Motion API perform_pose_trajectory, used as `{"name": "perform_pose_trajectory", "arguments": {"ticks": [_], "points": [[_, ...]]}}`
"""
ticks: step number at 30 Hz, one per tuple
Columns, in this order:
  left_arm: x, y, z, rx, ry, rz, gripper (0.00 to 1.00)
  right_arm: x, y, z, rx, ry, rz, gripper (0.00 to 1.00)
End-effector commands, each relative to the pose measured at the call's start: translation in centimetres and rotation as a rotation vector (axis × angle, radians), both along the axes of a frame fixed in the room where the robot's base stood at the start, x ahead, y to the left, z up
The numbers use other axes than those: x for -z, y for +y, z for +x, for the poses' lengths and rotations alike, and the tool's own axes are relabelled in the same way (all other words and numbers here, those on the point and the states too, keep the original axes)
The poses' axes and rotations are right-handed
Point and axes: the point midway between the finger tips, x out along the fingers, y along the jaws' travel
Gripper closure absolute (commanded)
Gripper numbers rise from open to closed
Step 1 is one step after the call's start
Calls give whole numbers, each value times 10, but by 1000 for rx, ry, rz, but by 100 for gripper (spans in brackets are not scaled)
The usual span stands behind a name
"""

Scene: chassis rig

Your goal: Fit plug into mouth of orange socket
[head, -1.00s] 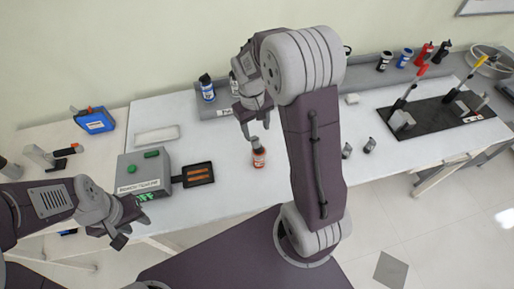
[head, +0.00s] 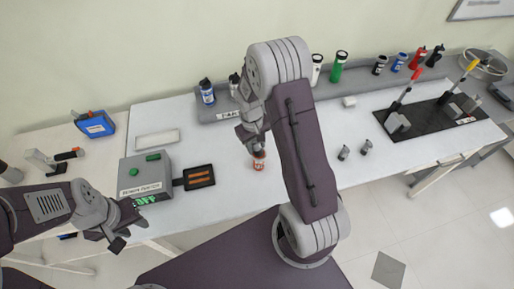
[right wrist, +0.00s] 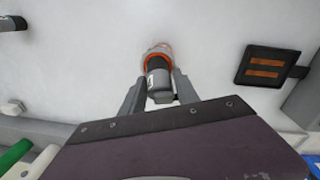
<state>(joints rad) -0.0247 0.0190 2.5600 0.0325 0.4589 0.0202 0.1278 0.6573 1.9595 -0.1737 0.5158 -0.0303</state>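An orange-red piece with a white label (head: 258,162) stands on the white bench in the head view. In the right wrist view it shows as an orange ring (right wrist: 157,50) around a dark cylinder with a grey end (right wrist: 160,96). My right gripper (right wrist: 160,76) has its fingers on either side of the dark cylinder. A narrow gap shows beside the grey end; contact at the tips cannot be told. In the head view the gripper hides the top of the piece. My left gripper (head: 118,226) is off the bench's front left, apparently empty; its opening is unclear.
A grey tester box (head: 146,175) with a black tray with orange bars (head: 199,176) stands left of the orange piece. Two small grey parts (head: 343,153) lie to the right. Bottles line the rear shelf (head: 290,100). A black lever board (head: 440,115) is further right.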

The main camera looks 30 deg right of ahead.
Motion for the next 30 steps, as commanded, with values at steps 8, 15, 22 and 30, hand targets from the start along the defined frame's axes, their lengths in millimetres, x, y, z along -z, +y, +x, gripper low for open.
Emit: {"name": "perform_pose_trajectory", "arguments": {"ticks": [8,15,22,30], "points": [[0,0,0,0,0,0,64,0,0,0,0,0,0,100],[2,0,0,0,0,0,64,-8,0,1,-1,-4,-1,100],[9,0,0,0,0,0,64,-44,-4,-2,3,-5,-1,100],[19,0,0,0,0,0,64,-81,-51,-47,7,-6,-2,100]]}}
